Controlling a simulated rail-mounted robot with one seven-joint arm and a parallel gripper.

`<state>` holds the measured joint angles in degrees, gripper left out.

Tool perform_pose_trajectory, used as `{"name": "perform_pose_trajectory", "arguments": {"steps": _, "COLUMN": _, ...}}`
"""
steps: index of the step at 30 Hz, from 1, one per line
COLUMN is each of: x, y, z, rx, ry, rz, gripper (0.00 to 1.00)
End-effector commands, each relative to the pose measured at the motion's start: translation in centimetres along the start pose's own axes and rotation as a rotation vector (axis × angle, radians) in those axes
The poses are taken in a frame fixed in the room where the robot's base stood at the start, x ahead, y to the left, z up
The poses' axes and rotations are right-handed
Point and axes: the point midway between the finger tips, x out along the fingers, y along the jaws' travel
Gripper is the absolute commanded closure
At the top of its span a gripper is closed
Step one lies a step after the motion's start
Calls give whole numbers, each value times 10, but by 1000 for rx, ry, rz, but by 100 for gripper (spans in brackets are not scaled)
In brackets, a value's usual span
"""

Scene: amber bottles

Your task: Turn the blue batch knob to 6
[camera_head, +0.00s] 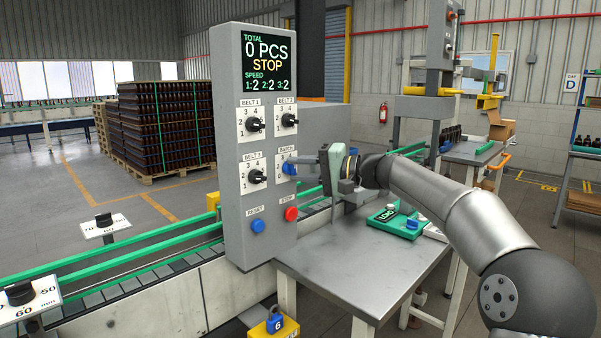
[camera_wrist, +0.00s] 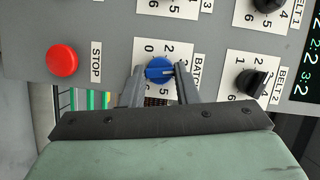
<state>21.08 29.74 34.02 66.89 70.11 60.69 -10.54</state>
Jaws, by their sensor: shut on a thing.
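The blue batch knob (camera_head: 289,167) is on the lower right dial plate of the grey control panel (camera_head: 231,150). In the wrist view the knob (camera_wrist: 159,69) sits between the fingertips of my gripper (camera_wrist: 159,72), which is shut on it. In the head view my gripper (camera_head: 294,167) reaches the panel from the right. The batch dial plate (camera_wrist: 166,52) shows numbers around the knob, partly hidden by my fingers. The knob's white mark points toward the right in the wrist view; the exact number it marks I cannot tell.
Black belt knobs (camera_head: 289,120) sit above and left of the batch knob. A red stop button (camera_head: 291,214) and a blue reset button (camera_head: 257,226) are below. A steel table (camera_head: 350,265) with a green device (camera_head: 397,222) stands right of the panel. A green-railed conveyor (camera_head: 150,262) runs left.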

Motion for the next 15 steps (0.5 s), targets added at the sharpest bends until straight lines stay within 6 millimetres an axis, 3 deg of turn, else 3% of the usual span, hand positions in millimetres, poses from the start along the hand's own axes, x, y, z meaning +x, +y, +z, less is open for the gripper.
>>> {"name": "perform_pose_trajectory", "arguments": {"steps": 15, "x": 0, "y": 8, "z": 1, "rx": 455, "ry": 2, "rz": -189, "gripper": 95}}
